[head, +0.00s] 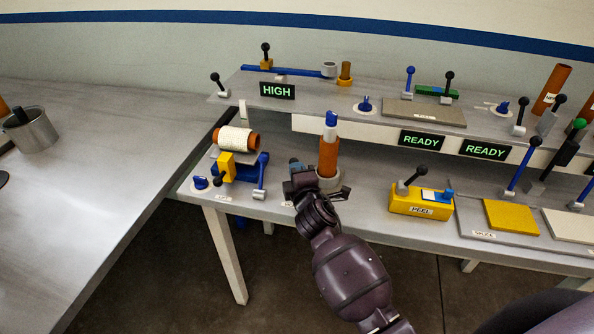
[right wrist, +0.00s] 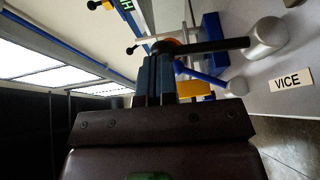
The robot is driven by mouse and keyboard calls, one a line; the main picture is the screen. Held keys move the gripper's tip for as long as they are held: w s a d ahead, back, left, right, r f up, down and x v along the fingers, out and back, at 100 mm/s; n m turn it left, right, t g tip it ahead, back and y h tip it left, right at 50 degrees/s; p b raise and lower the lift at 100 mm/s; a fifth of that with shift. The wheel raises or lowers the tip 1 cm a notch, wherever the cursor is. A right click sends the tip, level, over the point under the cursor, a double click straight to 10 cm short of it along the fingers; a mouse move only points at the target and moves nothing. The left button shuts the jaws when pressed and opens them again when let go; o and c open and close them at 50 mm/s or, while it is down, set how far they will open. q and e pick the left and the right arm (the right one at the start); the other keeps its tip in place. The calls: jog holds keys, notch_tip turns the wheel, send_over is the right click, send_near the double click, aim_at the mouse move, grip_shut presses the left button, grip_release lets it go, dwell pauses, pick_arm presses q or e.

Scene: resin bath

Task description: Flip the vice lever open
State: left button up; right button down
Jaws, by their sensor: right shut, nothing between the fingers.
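The VICE label (right wrist: 291,80) shows in the right wrist view, beside a lever with a grey round pivot (right wrist: 267,36) and a black handle (right wrist: 215,46). The handle runs left from the pivot, and its end lies close to my right gripper's fingertips; I cannot tell whether they touch. My right gripper (right wrist: 156,68) is shut and empty. In the head view my right gripper (head: 295,164) is just left of an orange cylinder (head: 328,156) with a blue and white top, standing in a grey holder. There my gripper and wrist hide the vice lever. My left gripper is not in view.
Left of my right gripper are an orange spool with pale winding (head: 237,139), a blue lever (head: 262,172) and a yellow block (head: 227,166). To the right is a yellow PEEL block (head: 421,204) with a black-knobbed lever. A raised shelf (head: 310,105) stands behind.

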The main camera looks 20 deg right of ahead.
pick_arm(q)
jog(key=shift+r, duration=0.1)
pick_arm(e)
jog(key=w+d, duration=0.1)
jog(key=w, duration=0.1)
jog(key=w+d, duration=0.2)
jog(key=shift+w+r, duration=0.15)
jog(key=shift+w, duration=0.05)
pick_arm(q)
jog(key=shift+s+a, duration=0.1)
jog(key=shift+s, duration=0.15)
pick_arm(e)
jog(key=shift+d, duration=0.1)
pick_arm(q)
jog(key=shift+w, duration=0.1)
